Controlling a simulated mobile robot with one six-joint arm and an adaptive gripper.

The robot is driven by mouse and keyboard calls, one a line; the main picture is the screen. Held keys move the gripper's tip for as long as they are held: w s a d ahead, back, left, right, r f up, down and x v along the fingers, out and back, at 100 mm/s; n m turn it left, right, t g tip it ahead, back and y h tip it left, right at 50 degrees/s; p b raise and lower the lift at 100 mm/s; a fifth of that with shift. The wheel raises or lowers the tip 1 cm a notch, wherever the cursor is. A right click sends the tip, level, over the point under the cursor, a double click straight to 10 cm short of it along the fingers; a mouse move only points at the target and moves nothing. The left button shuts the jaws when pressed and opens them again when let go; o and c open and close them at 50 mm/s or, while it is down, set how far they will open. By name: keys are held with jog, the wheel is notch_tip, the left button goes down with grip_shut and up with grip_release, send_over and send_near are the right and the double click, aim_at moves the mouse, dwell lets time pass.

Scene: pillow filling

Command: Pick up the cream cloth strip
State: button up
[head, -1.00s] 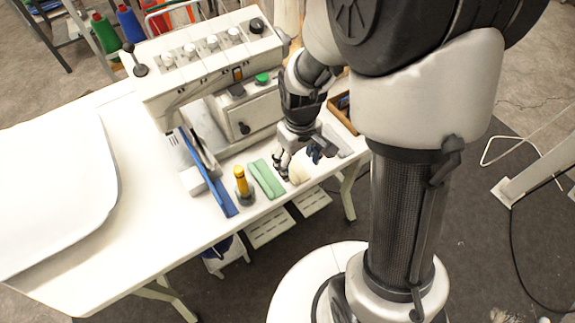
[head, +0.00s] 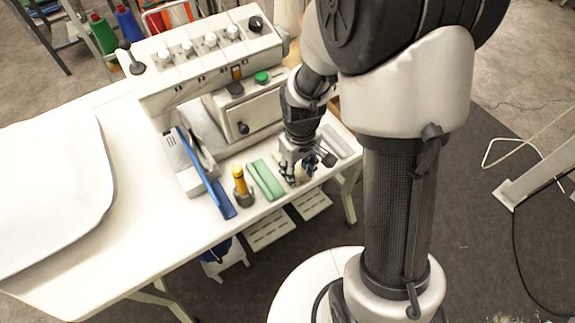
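The cream cloth strip (head: 303,174) lies near the front edge of the white table, right of a folded green cloth. Only a small part of it shows between and below the fingers. My gripper (head: 307,171) points down right over it in the head view. Its dark fingers look spread apart, one on the left and one on the right of the strip. I cannot tell whether they touch it.
The folded green cloth (head: 266,179) lies just left of my gripper. A grey flat piece (head: 338,141) lies to the right. The white sewing machine (head: 205,60) stands behind.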

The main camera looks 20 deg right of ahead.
grip_shut()
jog(key=shift+r, duration=0.1)
dwell(0.4)
